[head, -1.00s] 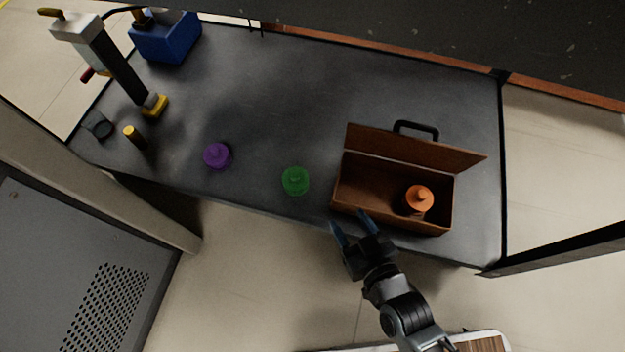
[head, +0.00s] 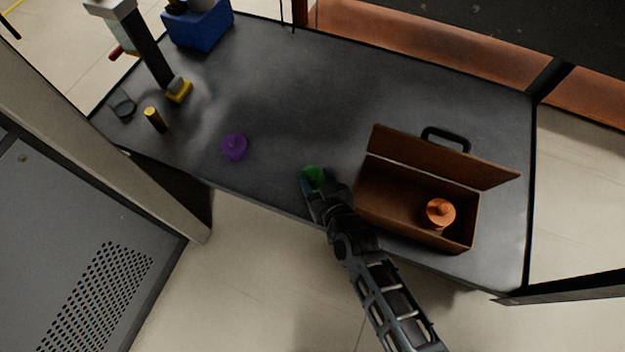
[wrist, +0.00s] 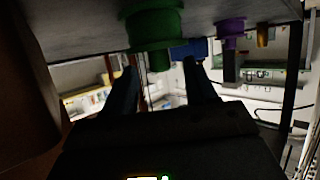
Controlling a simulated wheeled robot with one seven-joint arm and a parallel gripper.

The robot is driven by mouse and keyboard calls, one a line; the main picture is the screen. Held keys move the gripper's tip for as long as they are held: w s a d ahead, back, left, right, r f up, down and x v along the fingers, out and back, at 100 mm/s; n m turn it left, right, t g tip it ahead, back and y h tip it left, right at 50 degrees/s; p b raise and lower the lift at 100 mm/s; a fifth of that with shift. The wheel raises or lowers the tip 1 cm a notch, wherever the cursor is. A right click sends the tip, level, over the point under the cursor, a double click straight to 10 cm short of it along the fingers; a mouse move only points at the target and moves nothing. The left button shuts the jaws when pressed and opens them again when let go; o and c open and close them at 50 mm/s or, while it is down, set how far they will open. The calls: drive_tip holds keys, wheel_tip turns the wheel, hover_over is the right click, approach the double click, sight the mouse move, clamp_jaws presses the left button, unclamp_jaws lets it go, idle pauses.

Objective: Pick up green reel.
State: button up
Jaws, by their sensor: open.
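The green reel (head: 313,175) sits on the dark table near its front edge, left of the brown toolbox. My gripper (head: 316,190) is at the reel's near side in the head view and hides part of it. In the wrist view the green reel (wrist: 152,28) is at the top centre, beyond and between the lines of the two fingers. I cannot tell whether the fingers touch the reel.
An open brown toolbox (head: 376,205) holding an orange reel (head: 440,212) stands right of my gripper. A purple reel (head: 234,146) is to the left; it also shows in the wrist view (wrist: 230,27). A yellow cylinder (head: 155,119) and a blue bin (head: 200,28) are farther left. The table's middle is clear.

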drive_tip(key=shift+x, duration=0.8)
clamp_jaws()
